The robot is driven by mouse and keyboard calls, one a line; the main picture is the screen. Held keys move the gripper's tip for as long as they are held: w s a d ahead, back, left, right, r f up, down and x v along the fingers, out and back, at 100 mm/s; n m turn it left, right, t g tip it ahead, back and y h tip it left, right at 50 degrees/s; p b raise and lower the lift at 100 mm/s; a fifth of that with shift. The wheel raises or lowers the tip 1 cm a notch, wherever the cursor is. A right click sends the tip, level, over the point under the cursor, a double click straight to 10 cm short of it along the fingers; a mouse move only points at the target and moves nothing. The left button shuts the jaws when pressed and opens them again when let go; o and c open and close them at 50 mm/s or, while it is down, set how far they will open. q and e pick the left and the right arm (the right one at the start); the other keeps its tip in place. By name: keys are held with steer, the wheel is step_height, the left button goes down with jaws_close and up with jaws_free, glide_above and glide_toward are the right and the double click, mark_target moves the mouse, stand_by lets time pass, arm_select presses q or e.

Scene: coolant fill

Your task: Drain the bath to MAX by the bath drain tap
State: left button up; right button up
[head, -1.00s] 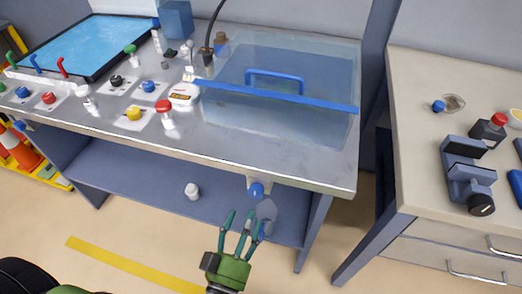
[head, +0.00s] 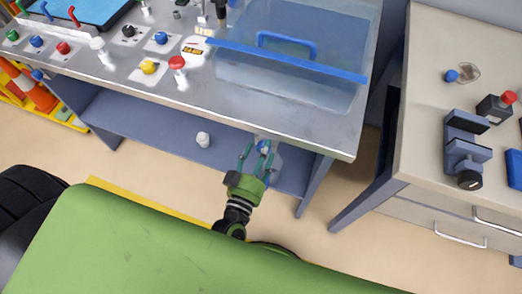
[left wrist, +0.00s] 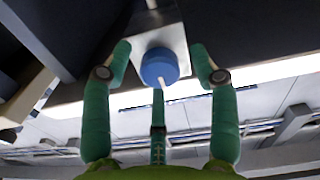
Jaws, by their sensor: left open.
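The bath drain tap, a blue knob on a pale plate, is under the front edge of the bench in the head view (head: 264,148); it also shows in the left wrist view (left wrist: 160,66). My left gripper (head: 258,156) is open, with its green fingers around the knob's sides. In the left wrist view the gripper (left wrist: 162,75) has visible gaps between its fingers and the knob. The bath (head: 290,88) is a clear tank set into the bench top, with a blue bar and handle. Its level and MAX mark cannot be made out. My right gripper is not in view.
The steel bench top (head: 240,112) overhangs the tap. A white capped item (head: 203,139) stands on the blue shelf below. Several coloured knobs (head: 149,67) sit at the left. A side cabinet (head: 420,150) with a black device stands at the right.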

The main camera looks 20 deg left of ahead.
arm_select(q)
steer(key=c, duration=1.1)
steer(key=shift+c, duration=0.2)
steer(key=shift+n, duration=0.3)
steer(key=shift+n+p, duration=0.3)
steer(key=shift+n, duration=2.3)
steer(key=o, duration=1.1)
steer(key=shift+d, duration=0.1)
steer(key=shift+o, duration=0.2)
steer(key=shift+s, duration=0.1)
